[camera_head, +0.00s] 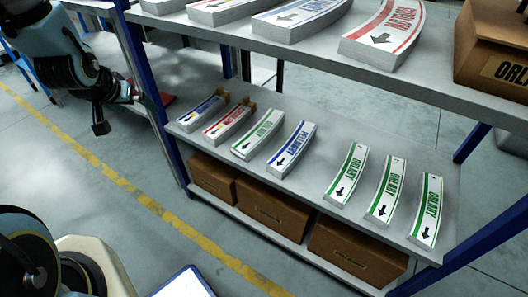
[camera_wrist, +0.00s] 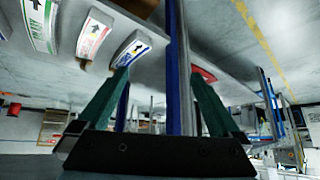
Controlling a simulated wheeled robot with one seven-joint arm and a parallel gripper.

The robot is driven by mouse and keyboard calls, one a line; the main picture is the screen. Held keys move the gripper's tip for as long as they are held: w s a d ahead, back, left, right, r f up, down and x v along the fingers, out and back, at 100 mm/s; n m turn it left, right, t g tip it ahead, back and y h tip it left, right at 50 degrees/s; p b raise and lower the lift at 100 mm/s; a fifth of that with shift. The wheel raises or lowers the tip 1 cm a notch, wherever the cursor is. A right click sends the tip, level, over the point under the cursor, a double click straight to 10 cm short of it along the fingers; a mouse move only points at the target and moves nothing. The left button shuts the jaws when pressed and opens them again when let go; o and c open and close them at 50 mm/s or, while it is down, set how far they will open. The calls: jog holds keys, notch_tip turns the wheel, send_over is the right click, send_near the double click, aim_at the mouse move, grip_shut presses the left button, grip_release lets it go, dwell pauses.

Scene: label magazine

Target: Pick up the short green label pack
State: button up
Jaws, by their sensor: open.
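Several green-banded label packs lie on the middle shelf in the head view. One green pack (camera_head: 258,135) lies between a red pack (camera_head: 228,124) and a blue pack (camera_head: 291,149). Three more green packs, the nearest of them (camera_head: 346,175), lie to the right. Which one counts as short is hard to tell. My gripper (camera_wrist: 161,75) is open and empty in the wrist view, with a blue shelf post between its fingers. In the head view my gripper (camera_head: 120,92) is at the upper left, beside the shelf and apart from the packs. A green pack (camera_wrist: 40,22) shows at the wrist view's upper left.
A small blue pack (camera_head: 201,113) lies at the shelf's left end. The blue post (camera_head: 150,85) stands between my gripper and the packs. Bare shelf separates the left and right packs.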

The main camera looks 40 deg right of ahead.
jog(key=s+d+f+m+h+b, duration=0.2)
jog(key=s+d+f+h+b, duration=0.15)
jog(key=d+f, duration=0.3)
jog(key=s+d+f+m+h+b, duration=0.2)
jog(key=s+d+f+b, duration=0.15)
jog(key=d+f, duration=0.35)
jog(key=m+g+h+b, duration=0.2)
jog(key=h+b, duration=0.1)
jog(key=b, duration=0.2)
send_near(262, 130)
jog(key=d, duration=0.1)
jog(key=w+d+f, duration=0.1)
jog(key=d, duration=0.1)
jog(key=shift+w+f+m, duration=0.2)
jog(key=shift+f+m, duration=0.05)
jog(key=shift+m, duration=0.05)
jog(key=shift+b+x, duration=0.65)
jog(key=shift+x, duration=2.45)
jog(key=shift+s+r+g, duration=0.1)
jog(key=shift+g, duration=0.2)
grip_shut()
